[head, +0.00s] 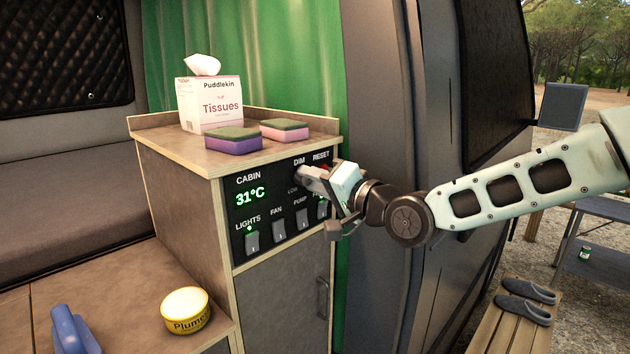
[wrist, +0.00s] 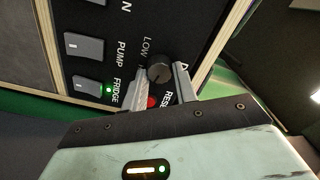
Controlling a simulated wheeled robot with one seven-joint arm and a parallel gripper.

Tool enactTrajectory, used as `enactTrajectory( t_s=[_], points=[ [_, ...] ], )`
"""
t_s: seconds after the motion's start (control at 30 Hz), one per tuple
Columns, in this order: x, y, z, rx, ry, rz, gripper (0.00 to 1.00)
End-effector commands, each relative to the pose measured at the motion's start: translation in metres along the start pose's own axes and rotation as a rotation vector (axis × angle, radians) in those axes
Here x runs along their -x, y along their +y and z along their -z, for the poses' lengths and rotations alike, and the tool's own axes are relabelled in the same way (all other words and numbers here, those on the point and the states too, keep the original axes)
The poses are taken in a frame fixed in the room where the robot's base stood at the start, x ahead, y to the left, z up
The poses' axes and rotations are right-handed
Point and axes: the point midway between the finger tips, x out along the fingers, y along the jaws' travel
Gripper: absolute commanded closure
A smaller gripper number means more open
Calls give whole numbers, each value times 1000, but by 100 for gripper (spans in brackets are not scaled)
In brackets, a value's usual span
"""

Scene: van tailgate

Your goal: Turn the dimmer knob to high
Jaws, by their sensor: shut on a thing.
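The dimmer knob (wrist: 159,68) is a small dark round knob on the black control panel (head: 268,237). The word LOW stands beside it in the wrist view. My gripper (wrist: 162,76) has one metal finger on each side of the knob and is shut on it. In the head view my gripper (head: 303,175) reaches the panel from the right, just below the DIM label, and hides the knob. I cannot make out a pointer mark on the knob, so its setting is unclear.
The red reset button (wrist: 151,102) sits close by, between the fingers. Rocker switches for lights (head: 252,241), fan (head: 278,229) and pump (head: 302,217) line the panel below. A tissue box (head: 210,104) and two sponges (head: 233,140) stand on the cabinet top.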

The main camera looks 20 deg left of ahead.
Motion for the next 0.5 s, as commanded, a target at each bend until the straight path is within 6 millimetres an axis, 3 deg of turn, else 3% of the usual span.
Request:
enactTrajectory(
  t_s=[0.5],
  points=[
    [-1,-5,-1,-219,-1,9,94]
  ],
)
